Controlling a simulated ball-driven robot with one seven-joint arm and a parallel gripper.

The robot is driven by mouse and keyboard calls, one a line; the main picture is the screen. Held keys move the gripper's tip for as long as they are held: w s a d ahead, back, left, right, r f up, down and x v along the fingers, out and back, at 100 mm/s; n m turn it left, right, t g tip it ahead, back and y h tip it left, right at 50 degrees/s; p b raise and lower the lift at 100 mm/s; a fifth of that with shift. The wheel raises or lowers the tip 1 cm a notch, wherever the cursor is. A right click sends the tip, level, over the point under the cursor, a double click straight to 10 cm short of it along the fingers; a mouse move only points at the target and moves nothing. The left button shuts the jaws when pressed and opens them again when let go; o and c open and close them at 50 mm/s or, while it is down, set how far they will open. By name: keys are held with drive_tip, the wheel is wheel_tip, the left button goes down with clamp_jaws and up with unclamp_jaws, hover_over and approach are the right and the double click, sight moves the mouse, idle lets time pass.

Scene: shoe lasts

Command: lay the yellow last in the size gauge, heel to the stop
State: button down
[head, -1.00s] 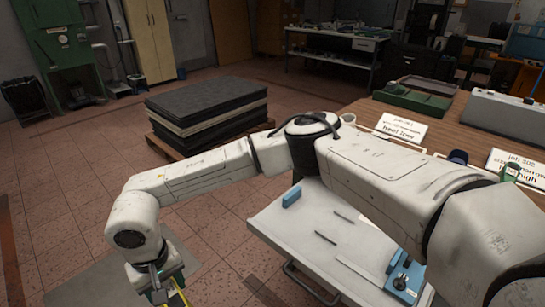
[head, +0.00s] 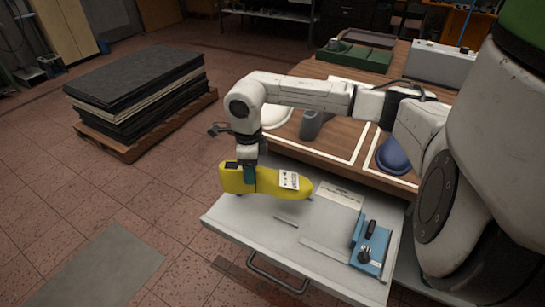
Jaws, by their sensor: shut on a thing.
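The last is held level over the left back part of a pale grey board (head: 235,222). Its black-topped end points left and its tapered end points right; a white label is on its side. I cannot tell if it touches the board.
A pallet of black sheets (head: 140,88) stands at the left. The board's front has a handle (head: 280,275).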

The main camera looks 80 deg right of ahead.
sight(273, 182)
drive_tip(key=s+d+m, duration=0.2)
drive_tip(key=s+m, duration=0.1)
drive_tip(key=s+d+r+m, duration=0.1)
drive_tip(key=shift+s+d+m, duration=0.25)
drive_tip(key=shift+s+m, duration=0.1)
drive_tip(key=shift+m, duration=0.05)
drive_tip(key=shift+s+d+f+m, duration=0.15)
drive_tip(key=shift+s+f+m, duration=0.05)
drive_tip(key=shift+s+m, duration=0.1)
drive_tip(key=shift+f+b, duration=0.6)
drive_tip(key=shift+f, duration=0.85)
drive_tip(key=shift+w+f+b, duration=0.1)
drive_tip(key=shift+f+b, duration=2.55)
drive_tip(key=shift+f, duration=0.55)
drive_tip(key=shift+f, duration=0.15)
drive_tip(key=shift+c, duration=1.7)
unclamp_jaws()
